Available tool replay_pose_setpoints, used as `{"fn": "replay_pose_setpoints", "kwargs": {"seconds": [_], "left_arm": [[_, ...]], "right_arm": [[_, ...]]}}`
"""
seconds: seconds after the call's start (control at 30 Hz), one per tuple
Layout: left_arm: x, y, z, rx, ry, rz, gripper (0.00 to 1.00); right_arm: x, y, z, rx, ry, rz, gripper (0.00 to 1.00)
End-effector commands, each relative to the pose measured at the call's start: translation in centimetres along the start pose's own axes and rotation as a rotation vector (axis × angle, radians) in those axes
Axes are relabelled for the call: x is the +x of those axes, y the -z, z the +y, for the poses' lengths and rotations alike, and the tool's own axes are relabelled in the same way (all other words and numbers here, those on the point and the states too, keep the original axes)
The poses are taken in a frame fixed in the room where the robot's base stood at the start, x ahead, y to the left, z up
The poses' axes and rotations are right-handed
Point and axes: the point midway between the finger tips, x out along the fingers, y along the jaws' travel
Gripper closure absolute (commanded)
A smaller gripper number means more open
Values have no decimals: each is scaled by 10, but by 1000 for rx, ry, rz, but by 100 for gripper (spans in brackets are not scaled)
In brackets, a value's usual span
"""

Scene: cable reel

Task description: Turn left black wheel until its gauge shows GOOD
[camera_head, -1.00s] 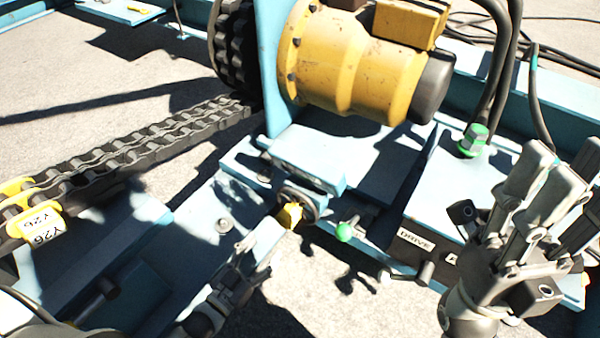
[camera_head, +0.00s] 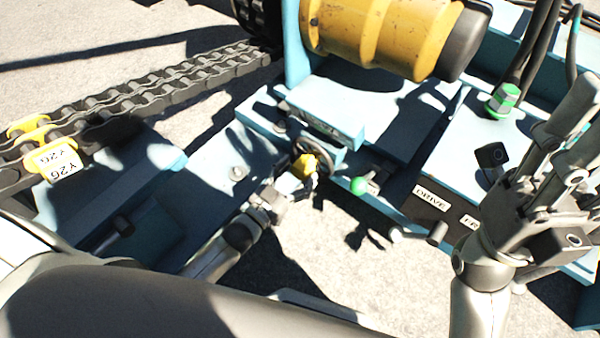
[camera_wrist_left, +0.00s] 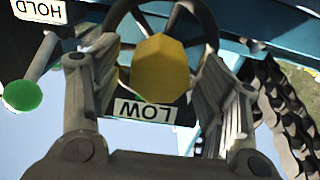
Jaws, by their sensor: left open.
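The black wheel (camera_head: 318,149) with a yellow hub (camera_head: 304,167) sits on the blue frame near the middle of the head view. In the left wrist view the wheel's dark rim (camera_wrist_left: 206,20) arches behind the large yellow hub (camera_wrist_left: 160,73). A white label reading LOW (camera_wrist_left: 144,111), upside down, shows below the hub. My left gripper (camera_head: 292,180) is open, its fingers on either side of the hub; contact with the wheel cannot be told. My right gripper (camera_head: 535,165) is raised at the right, fingers apart and empty.
A green-knobbed lever (camera_head: 358,186) is just right of the wheel; it also shows beside a HOLD label (camera_wrist_left: 40,10) in the left wrist view. A DRIVE label (camera_head: 431,198) and black handle sit farther right. A heavy chain (camera_head: 150,95) runs at left, a yellow motor (camera_head: 375,35) above.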

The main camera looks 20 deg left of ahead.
Motion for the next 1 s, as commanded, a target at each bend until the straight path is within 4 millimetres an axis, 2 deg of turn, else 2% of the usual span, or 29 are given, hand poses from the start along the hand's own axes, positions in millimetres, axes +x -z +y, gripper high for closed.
{"fn": "replay_pose_setpoints", "kwargs": {"seconds": [0.13, 0.43, 0.9, 1.0], "left_arm": [[11, -1, 0, 0, 0, -1, 32], [12, 0, 0, -1, 0, -1, 32], [12, 0, 0, -1, -1, -1, 93], [12, 0, 0, 1, -1, -1, 95]], "right_arm": [[1, 0, 0, -2, 5, 12, 60], [3, 0, 0, -2, 6, 13, 60], [3, 0, 0, -1, 6, 13, 60], [3, 0, 0, -1, 6, 13, 60]]}}
